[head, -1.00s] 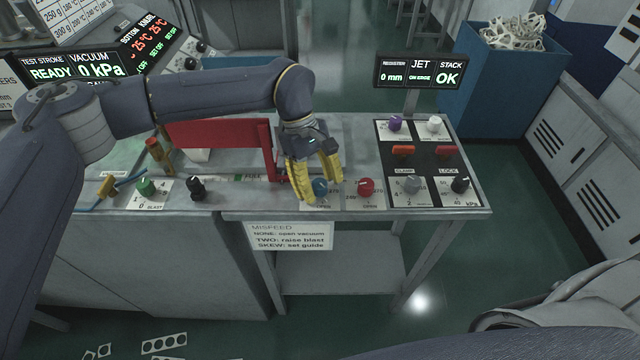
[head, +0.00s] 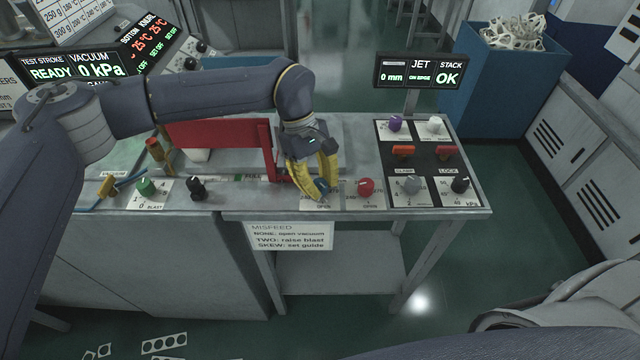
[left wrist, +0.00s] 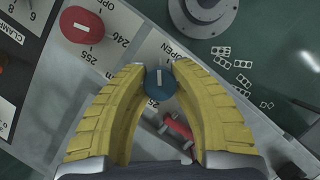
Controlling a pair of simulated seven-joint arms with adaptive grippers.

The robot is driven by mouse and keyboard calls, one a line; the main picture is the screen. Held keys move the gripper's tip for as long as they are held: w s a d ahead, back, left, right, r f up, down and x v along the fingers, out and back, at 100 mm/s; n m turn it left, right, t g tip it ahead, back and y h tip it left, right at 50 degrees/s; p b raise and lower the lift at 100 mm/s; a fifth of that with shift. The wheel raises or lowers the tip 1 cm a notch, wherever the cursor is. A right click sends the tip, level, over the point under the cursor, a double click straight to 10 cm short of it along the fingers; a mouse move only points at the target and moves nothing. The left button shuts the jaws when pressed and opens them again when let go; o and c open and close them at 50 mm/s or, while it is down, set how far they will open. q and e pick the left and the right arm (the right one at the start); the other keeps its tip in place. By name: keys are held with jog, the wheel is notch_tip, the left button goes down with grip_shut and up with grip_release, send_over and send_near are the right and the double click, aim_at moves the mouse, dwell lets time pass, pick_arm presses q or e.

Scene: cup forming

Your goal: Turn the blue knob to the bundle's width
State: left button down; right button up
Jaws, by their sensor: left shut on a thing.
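The blue knob (left wrist: 160,84) sits on a white scale plate marked OPEN, and its white pointer line shows in the left wrist view. My left gripper (head: 322,193) has its yellow fingers closed on the knob from both sides; in the head view they hide most of the knob (head: 321,185). In the left wrist view the fingertips (left wrist: 160,70) flank the knob. The bundle cannot be made out. My right gripper is not seen in either view.
A red knob (head: 366,187) stands just right of the blue one. A red guard (head: 220,134) stands behind my left gripper. A black panel with several knobs and red switches (head: 403,151) lies to the right. A display (head: 420,72) reads 0 mm, ON EDGE, OK.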

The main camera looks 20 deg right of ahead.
pick_arm(q)
jog(key=shift+n, duration=0.3)
